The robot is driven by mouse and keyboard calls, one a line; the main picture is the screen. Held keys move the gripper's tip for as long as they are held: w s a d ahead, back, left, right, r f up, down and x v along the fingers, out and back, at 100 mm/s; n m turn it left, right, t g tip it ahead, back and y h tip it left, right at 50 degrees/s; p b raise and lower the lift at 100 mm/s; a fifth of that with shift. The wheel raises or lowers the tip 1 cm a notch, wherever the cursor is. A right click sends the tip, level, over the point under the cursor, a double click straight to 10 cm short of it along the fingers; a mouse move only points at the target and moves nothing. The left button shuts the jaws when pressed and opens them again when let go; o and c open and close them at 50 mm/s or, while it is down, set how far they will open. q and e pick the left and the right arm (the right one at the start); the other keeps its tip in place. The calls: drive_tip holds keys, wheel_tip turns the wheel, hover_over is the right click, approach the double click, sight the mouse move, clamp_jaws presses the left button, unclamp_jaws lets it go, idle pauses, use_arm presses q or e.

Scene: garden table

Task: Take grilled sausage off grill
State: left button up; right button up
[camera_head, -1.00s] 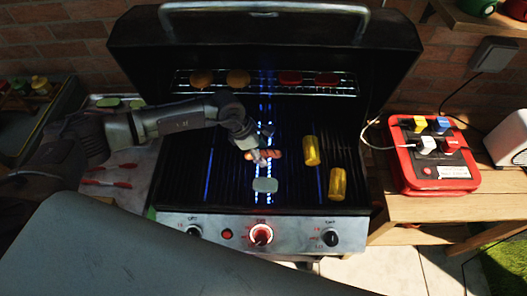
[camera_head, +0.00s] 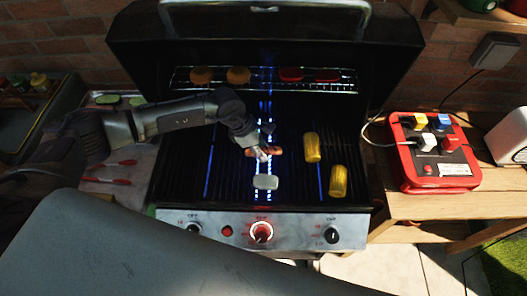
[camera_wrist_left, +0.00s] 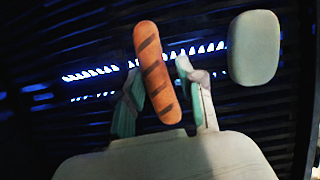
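The grilled sausage (camera_head: 278,151) lies on the middle of the grill grate, partly hidden by my left gripper (camera_head: 263,155) in the head view. In the left wrist view the sausage (camera_wrist_left: 157,72) is orange-brown with dark grill stripes. My left gripper's fingers (camera_wrist_left: 163,98) stand on either side of it near its lower end. They look open, with the sausage between them and small gaps beside it. My right gripper is not in view. The grill (camera_head: 290,222) has its lid up.
A pale rounded block (camera_head: 265,182) lies on the grate in front of the sausage; it also shows in the left wrist view (camera_wrist_left: 254,48). Two corn cobs (camera_head: 312,147) (camera_head: 338,181) lie to the right. Patties (camera_head: 238,76) sit on the upper rack. A red box (camera_head: 432,160) stands on the right table.

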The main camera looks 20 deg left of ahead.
use_arm(q)
drive_tip(key=shift+s+a+f, duration=0.1)
clamp_jaws()
